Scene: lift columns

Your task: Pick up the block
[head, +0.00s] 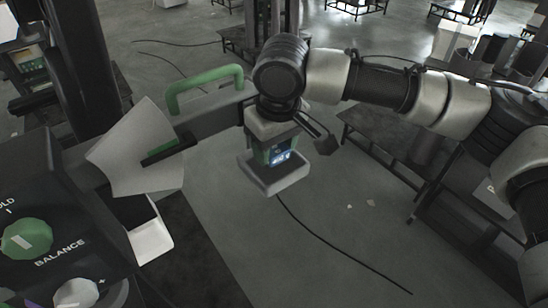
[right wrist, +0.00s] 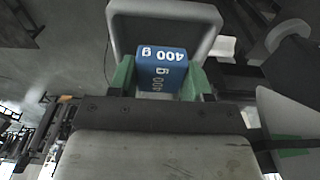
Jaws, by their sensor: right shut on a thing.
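The block is blue with white "400 g" lettering in the right wrist view (right wrist: 160,58). It also shows as a small blue patch in the head view (head: 281,156). My right gripper (head: 282,150) points down near the middle of the head view. Its green fingers, seen in the right wrist view (right wrist: 158,80), are shut on the block from both sides. A grey tray (head: 275,181) with a raised rim lies right below the block; it also shows behind the block in the right wrist view (right wrist: 123,20). I cannot tell whether the block touches it. My left gripper is not in view.
A dark balance unit with a green knob (head: 27,238) stands at the left. A green handle (head: 205,80) sits on the beam beside my right gripper, with a pale curved plate (head: 133,150) nearer the unit. Cables lie on the open grey floor. Dark tables stand at right.

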